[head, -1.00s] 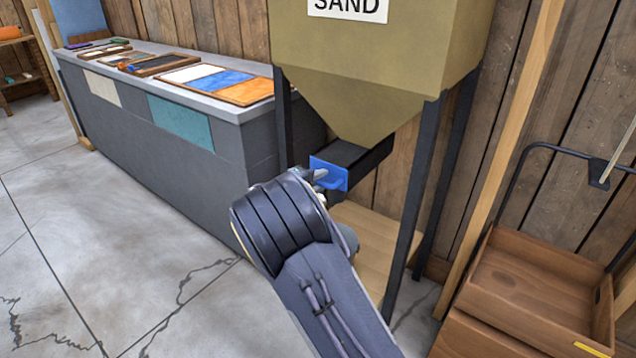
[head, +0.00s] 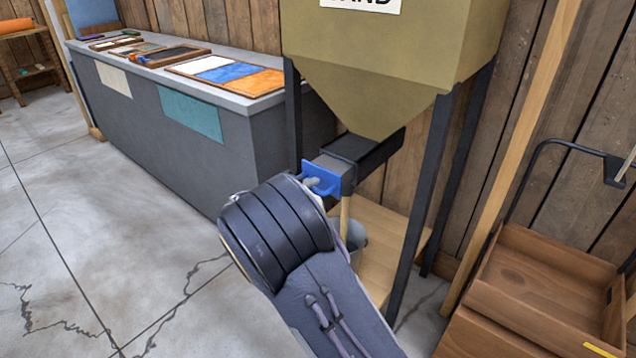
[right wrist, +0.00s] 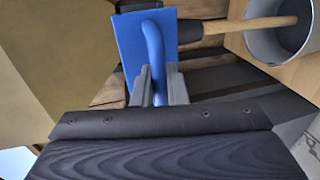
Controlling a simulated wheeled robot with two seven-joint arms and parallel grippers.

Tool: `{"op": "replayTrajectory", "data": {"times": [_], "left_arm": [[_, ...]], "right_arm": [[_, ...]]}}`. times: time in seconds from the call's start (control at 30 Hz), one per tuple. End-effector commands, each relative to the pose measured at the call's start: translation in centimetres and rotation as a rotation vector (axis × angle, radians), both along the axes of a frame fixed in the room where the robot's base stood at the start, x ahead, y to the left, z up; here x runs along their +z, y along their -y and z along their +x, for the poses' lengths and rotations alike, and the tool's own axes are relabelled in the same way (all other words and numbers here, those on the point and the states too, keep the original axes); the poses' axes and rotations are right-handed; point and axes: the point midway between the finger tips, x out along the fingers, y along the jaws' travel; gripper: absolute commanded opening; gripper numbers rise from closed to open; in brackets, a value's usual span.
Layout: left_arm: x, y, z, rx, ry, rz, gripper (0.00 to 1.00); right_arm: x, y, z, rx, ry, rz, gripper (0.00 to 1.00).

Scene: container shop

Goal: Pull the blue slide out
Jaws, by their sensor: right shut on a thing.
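The blue slide (head: 322,180) is at the front of the dark spout (head: 362,148) under the sand hopper (head: 385,60). Its blue plate and handle (right wrist: 153,45) also show in the right wrist view. My right gripper (right wrist: 158,88) is shut on the handle, one finger on each side; in the head view my own wrist mostly hides the fingers. A grey length shows behind the blue plate. A tan column (head: 345,215), which looks like running sand, drops below the spout into a grey bucket (right wrist: 262,45). My left gripper is not in view.
The bucket stands on a wooden board (head: 408,228) between the hopper's dark legs (head: 428,190). A grey counter (head: 150,140) with sample trays is at the left. A wooden box cart (head: 540,290) is at the right. The floor at the left is clear.

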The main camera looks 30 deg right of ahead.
Motion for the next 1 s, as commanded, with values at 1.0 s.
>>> {"op": "replayTrajectory", "data": {"times": [1.0], "left_arm": [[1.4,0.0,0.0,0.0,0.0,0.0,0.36]], "right_arm": [[1.1,-4.9,-1.9,0.005,-0.004,0.003,0.29]]}}
